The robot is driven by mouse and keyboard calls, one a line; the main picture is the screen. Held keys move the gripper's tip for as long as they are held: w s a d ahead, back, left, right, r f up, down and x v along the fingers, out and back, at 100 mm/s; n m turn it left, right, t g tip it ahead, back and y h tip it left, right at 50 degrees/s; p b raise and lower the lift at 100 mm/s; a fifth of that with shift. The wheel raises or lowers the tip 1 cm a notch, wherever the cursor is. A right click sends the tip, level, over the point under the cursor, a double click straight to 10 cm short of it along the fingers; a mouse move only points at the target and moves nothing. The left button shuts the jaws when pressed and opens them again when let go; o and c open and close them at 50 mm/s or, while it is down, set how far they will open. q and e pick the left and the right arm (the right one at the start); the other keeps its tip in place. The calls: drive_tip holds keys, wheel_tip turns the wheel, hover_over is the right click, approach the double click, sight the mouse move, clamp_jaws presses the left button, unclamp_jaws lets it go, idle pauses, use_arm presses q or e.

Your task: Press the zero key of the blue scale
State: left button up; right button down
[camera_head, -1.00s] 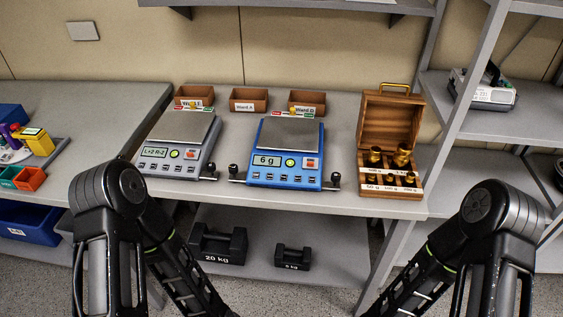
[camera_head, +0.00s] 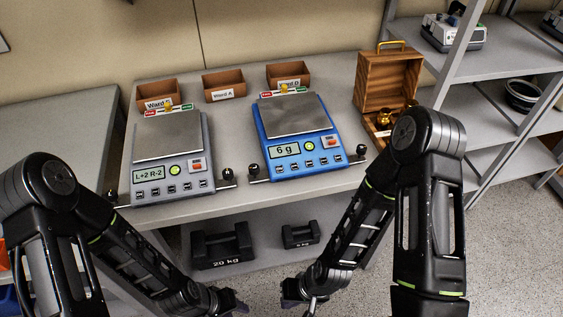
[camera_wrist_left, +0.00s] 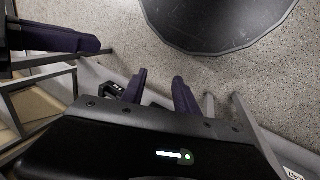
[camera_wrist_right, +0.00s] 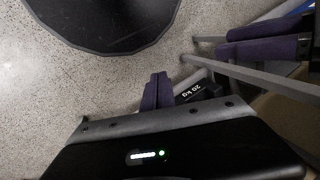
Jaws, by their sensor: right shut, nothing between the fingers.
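The blue scale (camera_head: 262,134) stands on the bench in the head view, with a bare grey weighing plate (camera_head: 292,115). Its display (camera_head: 285,152) reads "6 g". A round green button (camera_head: 309,146), an orange-red button (camera_head: 329,141) and a row of small dark keys (camera_head: 295,167) are on its front panel; I cannot read which is the zero key. My right gripper (camera_head: 290,291) is low in front of the bench, well below the scale; its fingers (camera_wrist_right: 157,91) are together and empty. My left gripper (camera_head: 240,304) is beside it, fingers (camera_wrist_left: 160,90) apart and empty.
A grey scale (camera_head: 172,190) reading "L+2 R-2" stands left of the blue one. Several brown bins (camera_head: 224,86) line the back. A wooden weight box (camera_head: 387,80) is at the right, partly behind my right arm. Black weights (camera_head: 221,246) sit on the lower shelf.

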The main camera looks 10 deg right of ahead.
use_arm(q)
drive_tip(key=shift+o, duration=0.2)
drive_tip(key=shift+d, duration=0.1)
use_arm(e)
drive_tip(key=shift+d, duration=0.1)
